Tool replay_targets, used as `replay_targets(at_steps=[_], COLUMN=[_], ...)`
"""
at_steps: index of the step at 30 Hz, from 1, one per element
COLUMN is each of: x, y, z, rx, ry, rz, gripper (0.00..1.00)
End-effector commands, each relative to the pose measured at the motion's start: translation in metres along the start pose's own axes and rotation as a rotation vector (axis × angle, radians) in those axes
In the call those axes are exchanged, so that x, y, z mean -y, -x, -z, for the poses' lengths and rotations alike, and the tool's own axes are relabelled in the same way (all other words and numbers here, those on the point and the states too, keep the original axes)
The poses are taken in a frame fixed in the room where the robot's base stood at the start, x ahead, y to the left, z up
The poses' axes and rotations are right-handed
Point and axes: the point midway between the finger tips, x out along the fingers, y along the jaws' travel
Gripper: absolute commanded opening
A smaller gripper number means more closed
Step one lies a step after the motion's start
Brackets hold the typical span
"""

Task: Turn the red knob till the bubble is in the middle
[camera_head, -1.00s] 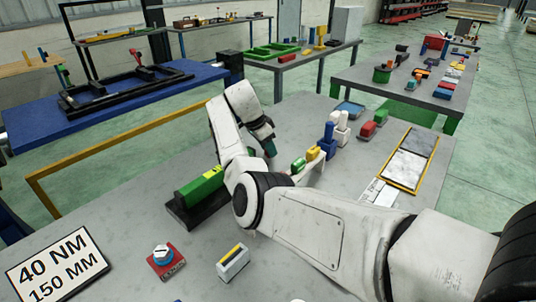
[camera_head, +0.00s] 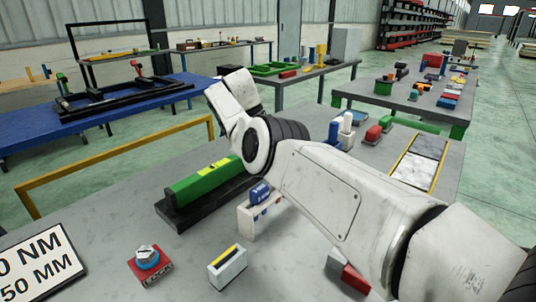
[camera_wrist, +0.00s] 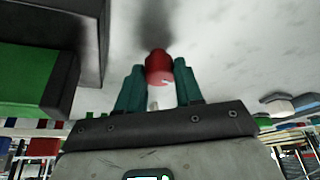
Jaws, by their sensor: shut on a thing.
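In the wrist view, my gripper (camera_wrist: 158,78) has its two teal fingers on either side of the red knob (camera_wrist: 158,66), shut on it. The knob is round, with a paler lower face. The green spirit level (camera_head: 197,188) lies on a black base (camera_head: 178,220) on the grey table, with a yellow window (camera_head: 216,167) on its top. I cannot make out the bubble. The level's green side (camera_wrist: 32,80) also shows at the left of the wrist view. In the head view, my fingers and the knob are hidden behind my own arm.
On the near table are a red block with a blue-and-white dial (camera_head: 147,258), a white box with a yellow strip (camera_head: 227,268), a white holder with a blue piece (camera_head: 260,193) and a sign (camera_head: 42,268). A blue bench (camera_head: 110,110) stands behind a yellow rail.

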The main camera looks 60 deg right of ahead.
Motion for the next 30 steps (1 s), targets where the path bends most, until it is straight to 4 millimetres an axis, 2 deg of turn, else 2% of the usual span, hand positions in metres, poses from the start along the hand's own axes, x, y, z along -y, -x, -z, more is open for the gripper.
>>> replay_targets(at_steps=[12, 29, 30], x=[0.0007, 0.0006, 0.0006], y=[-0.0006, -0.0003, -0.0003], z=[-0.0006, -0.0008, -0.0009], rx=[0.002, 0.003, 0.003], ry=[-0.068, -0.079, -0.079], rz=[-0.028, -0.032, -0.032], gripper=[0.05, 0.05, 0.36])
